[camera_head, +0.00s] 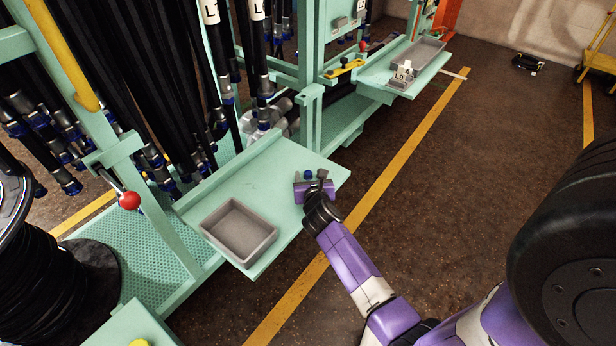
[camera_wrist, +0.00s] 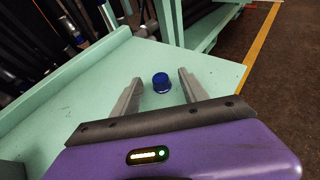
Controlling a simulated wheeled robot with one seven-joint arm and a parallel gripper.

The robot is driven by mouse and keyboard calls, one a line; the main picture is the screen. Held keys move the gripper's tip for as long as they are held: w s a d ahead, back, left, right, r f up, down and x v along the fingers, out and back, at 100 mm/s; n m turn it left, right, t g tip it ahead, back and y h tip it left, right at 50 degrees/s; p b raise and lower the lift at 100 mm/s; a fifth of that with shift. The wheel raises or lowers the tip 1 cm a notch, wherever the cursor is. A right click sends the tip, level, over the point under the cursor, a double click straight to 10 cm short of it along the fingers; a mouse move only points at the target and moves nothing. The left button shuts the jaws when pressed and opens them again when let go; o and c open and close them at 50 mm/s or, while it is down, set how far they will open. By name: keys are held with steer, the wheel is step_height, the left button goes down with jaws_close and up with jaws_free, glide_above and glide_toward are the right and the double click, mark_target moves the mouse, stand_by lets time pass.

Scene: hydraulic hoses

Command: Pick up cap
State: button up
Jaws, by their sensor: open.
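The blue cap (camera_wrist: 161,82) stands on the pale green shelf (camera_wrist: 85,100). In the wrist view it lies between the tips of my gripper (camera_wrist: 158,84), with a gap on each side. My gripper is open, with its two grey fingers spread and pointing at the cap. In the head view the cap (camera_head: 308,175) is a small blue spot just beyond the purple body of my gripper (camera_head: 314,181).
A grey open tray (camera_head: 212,226) sits on the same shelf, left of my gripper. Black hoses (camera_head: 150,80) hang on the green rack behind. A red-knobbed lever (camera_head: 129,200) juts out at left. Another shelf with a grey bin (camera_head: 425,52) stands farther back.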

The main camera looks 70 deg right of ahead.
steer(key=shift+w+d+f, duration=0.15)
steer(key=shift+w+d, duration=0.05)
steer(key=shift+d, duration=0.15)
jaws_close()
step_height(320, 180, up, 20)
steer(key=p, duration=0.8)
